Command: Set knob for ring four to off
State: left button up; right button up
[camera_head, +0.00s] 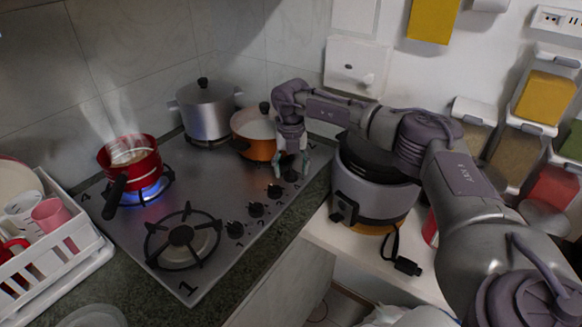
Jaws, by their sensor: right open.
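The steel stove top (215,188) has a row of black knobs along its right edge. The nearest knob (235,229) and the second knob (255,210) stand clear, as does the third knob (274,191). The farthest knob (290,175) is just below my right gripper (291,165), which is open, points down and appears empty; I cannot tell whether it touches the knob. A blue flame (150,192) burns under the steaming red pot (130,160) at the left ring. Knob markings are too small to read. My left gripper is not in view.
An orange pot (256,134) stands close left of my right gripper, with a steel pot (206,108) behind. A grey cooker (373,192) stands to the right beside my arm. A white dish rack (45,250) is at left. The front right ring (182,235) is empty.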

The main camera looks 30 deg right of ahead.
jog(key=shift+c, duration=0.3)
jog(key=c, duration=1.1)
jog(key=shift+n, duration=0.3)
jog(key=n, duration=0.9)
jog(key=shift+r, duration=0.1)
jog(key=shift+n, duration=0.4)
jog(key=o, duration=1.2)
jog(key=shift+c, duration=0.2)
